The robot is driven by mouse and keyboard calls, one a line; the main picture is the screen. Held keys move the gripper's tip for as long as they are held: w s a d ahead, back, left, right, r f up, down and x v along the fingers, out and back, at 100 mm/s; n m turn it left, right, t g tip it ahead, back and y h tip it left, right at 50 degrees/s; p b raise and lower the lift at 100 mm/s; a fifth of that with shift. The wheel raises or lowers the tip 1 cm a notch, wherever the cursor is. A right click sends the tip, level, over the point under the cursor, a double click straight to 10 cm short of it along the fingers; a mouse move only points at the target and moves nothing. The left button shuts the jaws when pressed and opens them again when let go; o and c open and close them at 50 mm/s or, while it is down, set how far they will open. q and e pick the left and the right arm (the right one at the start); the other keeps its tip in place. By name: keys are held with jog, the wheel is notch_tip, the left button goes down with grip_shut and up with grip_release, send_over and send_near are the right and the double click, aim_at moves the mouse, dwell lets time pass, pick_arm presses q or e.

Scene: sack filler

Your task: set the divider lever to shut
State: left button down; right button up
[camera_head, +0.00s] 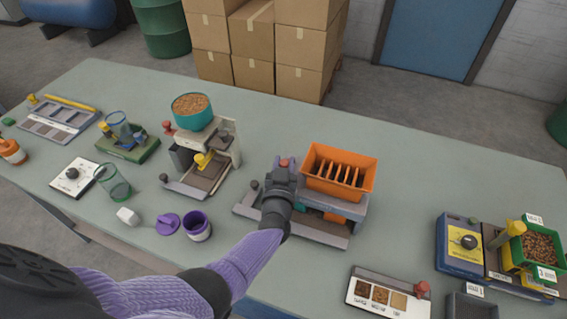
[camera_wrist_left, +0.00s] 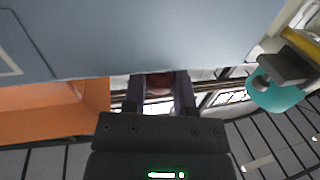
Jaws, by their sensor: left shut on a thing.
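The orange slatted divider box (camera_head: 340,173) sits on a grey machine (camera_head: 350,208) near the middle of the table. A red knob (camera_head: 284,163), apparently on the divider lever, shows at the machine's left side. My left gripper (camera_head: 283,170) comes over it from the front and is shut on it. In the left wrist view the reddish knob (camera_wrist_left: 158,84) shows between the two dark fingers of my left gripper (camera_wrist_left: 157,95). The lever's shaft and its exact setting are hidden by the gripper. My right gripper is in neither view.
A machine with a teal hopper (camera_head: 194,122) stands to the left. A purple cup (camera_head: 197,226) and purple lid (camera_head: 167,223) lie near my forearm. A sample tray (camera_head: 388,293) is at the front right. The back right of the table is clear.

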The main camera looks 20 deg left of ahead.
pick_arm(q)
jog(key=shift+r, duration=0.2)
jog(key=shift+c, duration=2)
grip_release()
jog(key=shift+w+f, duration=0.1)
jog(key=shift+w, duration=0.05)
jog(key=p+v, duration=0.3)
jog(key=v, duration=0.7)
